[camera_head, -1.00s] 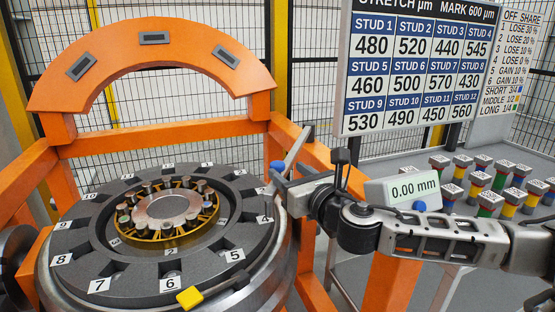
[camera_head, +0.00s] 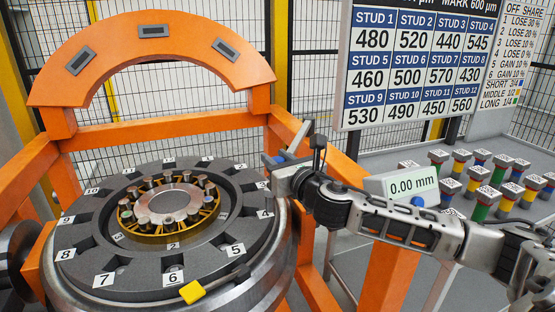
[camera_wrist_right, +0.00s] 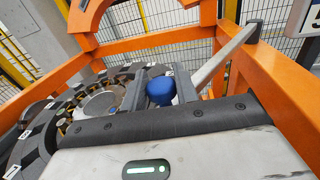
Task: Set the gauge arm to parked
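The gauge arm (camera_head: 301,137) is a grey bar standing up at a slant beside the right rim of the dark numbered ring (camera_head: 90,275). In the right wrist view the bar (camera_wrist_right: 225,60) runs to the upper right, with a round blue knob (camera_wrist_right: 160,90) near its lower end. My right gripper (camera_head: 274,165) is at the knob, by the ring's right edge. Its two fingers (camera_wrist_right: 160,80) lie on either side of the knob, very close to it. Whether they press on it cannot be told. My left gripper is not in view.
An orange arch frame (camera_head: 150,60) stands behind the ring, with orange beams to the right. A yellow block (camera_head: 192,292) is on the ring's front rim. A display (camera_head: 402,186) reads 0.00 mm. Several coloured studs (camera_head: 484,203) stand on the grey bench at right.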

